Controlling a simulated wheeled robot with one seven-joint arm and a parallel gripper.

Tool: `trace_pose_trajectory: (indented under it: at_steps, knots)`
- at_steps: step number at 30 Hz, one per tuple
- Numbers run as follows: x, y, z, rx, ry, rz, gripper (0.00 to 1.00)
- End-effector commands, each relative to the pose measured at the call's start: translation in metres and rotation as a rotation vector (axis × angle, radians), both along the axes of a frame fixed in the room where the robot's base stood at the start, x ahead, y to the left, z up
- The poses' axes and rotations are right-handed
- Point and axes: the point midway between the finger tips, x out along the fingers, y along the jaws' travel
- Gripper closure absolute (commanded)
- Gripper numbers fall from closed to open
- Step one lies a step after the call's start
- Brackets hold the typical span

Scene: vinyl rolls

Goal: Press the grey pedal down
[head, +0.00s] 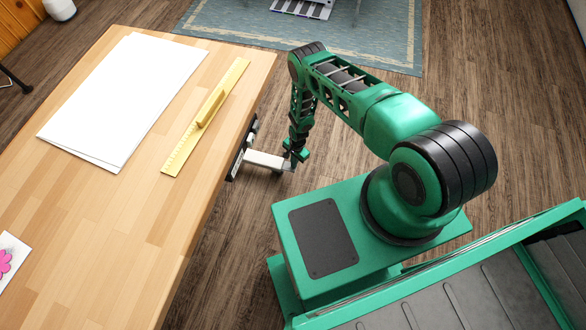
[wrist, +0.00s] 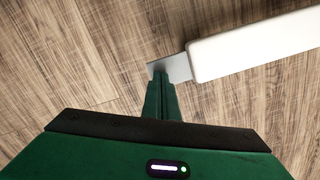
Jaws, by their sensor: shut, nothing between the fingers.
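The pedal shows as a pale bar (head: 265,160) sticking out from the side of the wooden table, with a flat grey plate at its outer end. In the wrist view the white bar (wrist: 255,45) comes in from the right, and the grey plate (wrist: 180,67) lies at its left end. My gripper (head: 292,163) is shut and empty, pointing down at the plate's outer end. In the wrist view its fingertips (wrist: 159,76) overlap the plate's near edge. I cannot tell whether they touch it. The fingers hide part of the plate.
The wooden table (head: 130,215) holds white paper sheets (head: 120,95), a yellow ruler with a handle (head: 206,112) and a card with a pink flower (head: 8,262). A dark mount at the table's side carries the bar. Bare wood floor lies around the gripper; a blue rug (head: 385,40) is behind.

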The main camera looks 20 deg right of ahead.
Motion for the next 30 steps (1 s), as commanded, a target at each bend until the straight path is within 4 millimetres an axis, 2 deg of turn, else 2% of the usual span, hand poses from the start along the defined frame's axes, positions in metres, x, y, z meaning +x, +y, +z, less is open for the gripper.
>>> trace_pose_trajectory:
  at_steps: [7,14,23,30]
  knots:
    - [-0.001,-0.001,-0.023,-0.001,0.0,-0.002,1.0]
    - [0.001,-0.002,-0.021,-0.001,0.0,-0.001,1.0]
    - [0.014,-0.027,-0.011,0.0,-0.001,-0.003,1.0]
    - [0.014,-0.027,-0.011,0.0,0.0,-0.001,1.0]
